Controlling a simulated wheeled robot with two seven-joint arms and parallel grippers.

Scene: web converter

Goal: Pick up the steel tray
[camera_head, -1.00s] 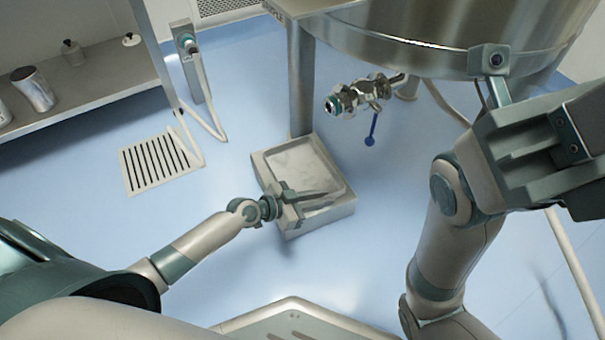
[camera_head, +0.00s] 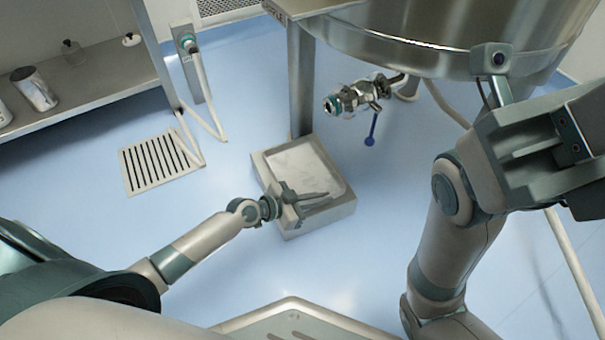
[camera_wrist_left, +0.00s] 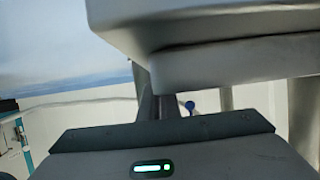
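The steel tray (camera_head: 300,165) is a shallow, square, box-like metal pan with a raised rim. It sits level on the blue floor in the middle of the head view, beside a metal post. My left gripper (camera_head: 316,198) reaches across the tray's near left rim, with its fingers over the near part of the tray. The head view does not show clearly whether the fingers touch the tray or how far apart they are.
A large steel vessel (camera_head: 430,50) hangs above and behind the tray, with a valve (camera_head: 355,97) and a blue lever (camera_head: 370,132) sticking out. A floor grate (camera_head: 158,163) lies to the left. A shelf (camera_head: 90,95) with containers is at far left. Floor around the tray's left is clear.

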